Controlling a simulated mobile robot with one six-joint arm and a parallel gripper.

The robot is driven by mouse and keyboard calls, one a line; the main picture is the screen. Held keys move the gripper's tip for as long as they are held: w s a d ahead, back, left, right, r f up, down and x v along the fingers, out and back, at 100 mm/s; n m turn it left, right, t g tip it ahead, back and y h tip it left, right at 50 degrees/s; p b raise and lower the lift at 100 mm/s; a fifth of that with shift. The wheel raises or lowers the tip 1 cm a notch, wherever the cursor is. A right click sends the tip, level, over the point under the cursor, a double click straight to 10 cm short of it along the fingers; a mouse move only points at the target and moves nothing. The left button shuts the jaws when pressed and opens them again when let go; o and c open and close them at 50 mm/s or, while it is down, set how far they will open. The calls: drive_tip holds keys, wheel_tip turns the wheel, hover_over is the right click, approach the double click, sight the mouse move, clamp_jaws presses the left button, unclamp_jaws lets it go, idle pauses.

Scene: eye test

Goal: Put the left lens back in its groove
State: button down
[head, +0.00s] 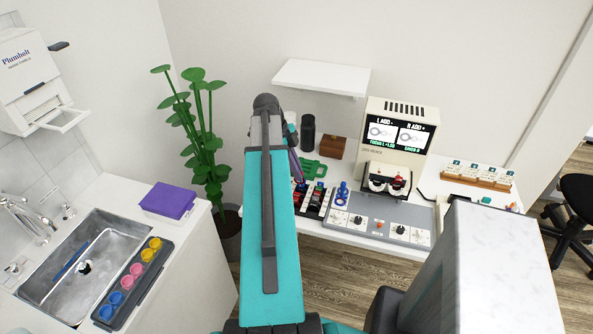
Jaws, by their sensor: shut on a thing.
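My teal arm runs up the middle of the head view. Only a narrow dark, purple-edged part of what looks like my gripper (297,168) shows past its right edge, near the lens rack. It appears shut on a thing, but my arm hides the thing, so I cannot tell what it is. The dark lens rack (324,205) holds pieces with red, black, green and blue tabs; its left end is hidden. The cream tester (396,112) has a lit screen with two lens pictures. A dark lens holder (387,181) with clear and red parts sits at its front.
Behind stand a black cylinder (308,132), a brown box (333,147) and green pieces (313,168). A wooden card rack (477,178) stands right. A shelf (321,76) overhangs.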

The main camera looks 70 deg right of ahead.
drive_tip(key=shift+f+b, duration=1.05)
drive_tip(key=shift+f, duration=1.2)
drive_tip(key=shift+f+b, duration=1)
drive_tip(key=shift+f, duration=0.5)
drive_tip(key=c, duration=1.8)
unclamp_jaws()
drive_tip(key=shift+c, duration=0.2)
drive_tip(key=shift+w+r, duration=0.1)
drive_tip(key=b+v, duration=0.2)
drive_tip(key=v, duration=1.1)
drive_tip(key=shift+r+b, duration=0.3)
drive_tip(key=shift+b, duration=0.1)
